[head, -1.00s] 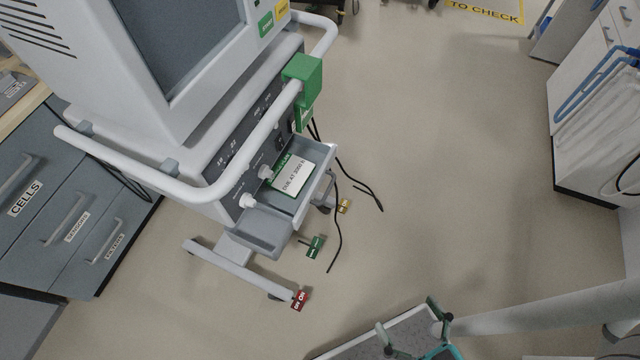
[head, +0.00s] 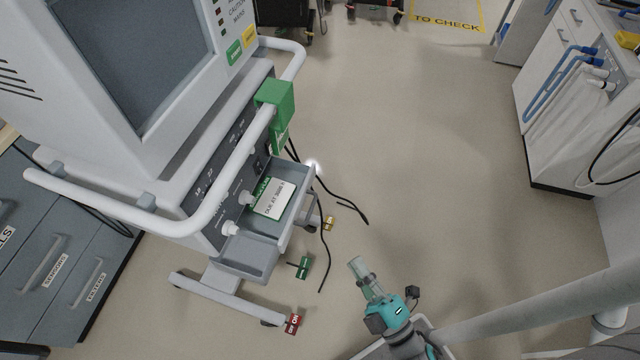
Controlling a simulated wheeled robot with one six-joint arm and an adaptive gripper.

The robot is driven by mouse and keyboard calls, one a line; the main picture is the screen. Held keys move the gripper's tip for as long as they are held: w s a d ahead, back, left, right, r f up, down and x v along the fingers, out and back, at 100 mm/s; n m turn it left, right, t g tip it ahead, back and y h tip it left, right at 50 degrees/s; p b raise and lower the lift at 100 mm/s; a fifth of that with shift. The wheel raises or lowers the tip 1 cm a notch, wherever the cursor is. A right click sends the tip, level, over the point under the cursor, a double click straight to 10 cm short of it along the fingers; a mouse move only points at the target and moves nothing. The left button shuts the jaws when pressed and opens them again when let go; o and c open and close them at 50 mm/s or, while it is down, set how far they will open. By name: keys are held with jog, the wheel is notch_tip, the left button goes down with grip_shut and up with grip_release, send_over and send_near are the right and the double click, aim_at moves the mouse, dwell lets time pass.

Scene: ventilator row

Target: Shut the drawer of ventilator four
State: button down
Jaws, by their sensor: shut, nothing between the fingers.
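The ventilator (head: 177,172) stands at the left in the head view; no number is readable on it. Its grey drawer (head: 247,262) is pulled out below the control panel. A green and white card (head: 272,198), reading something like "due at 3000 h", lies in the drawer. My gripper (head: 356,264) is at the lower middle, in front and to the right of the drawer, apart from it. Its fingers are shut and empty. The drawer's inner back is hidden under the ventilator body.
A white rail (head: 130,222) with a green block (head: 274,97) runs around the ventilator above the drawer. Black cables (head: 341,201) hang beside the drawer. Coloured tags (head: 304,267) mark the wheeled base. A grey cabinet (head: 70,270) stands left. The floor at right is open up to a white cabinet (head: 555,110).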

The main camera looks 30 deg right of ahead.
jog(key=w+d+f+n+g+y, duration=0.1)
jog(key=w+d+f+n+y, duration=0.2)
jog(key=w+n, duration=0.45)
jog(key=w+d+f+n+g+y, duration=0.1)
jog(key=w+d+f+n+y, duration=0.15)
jog(key=w+n+y, duration=0.6)
jog(key=w+d+f+n+g, duration=0.1)
jog(key=d+f+n+g, duration=0.5)
jog(key=d+n, duration=0.65)
jog(key=n, duration=0.1)
send_near(278, 176)
jog(key=shift+s+d+r+h, duration=0.35)
jog(key=shift+s+d+r, duration=0.6)
jog(key=shift+s, duration=0.25)
jog(key=x, duration=1.3)
jog(key=shift+w, duration=0.1)
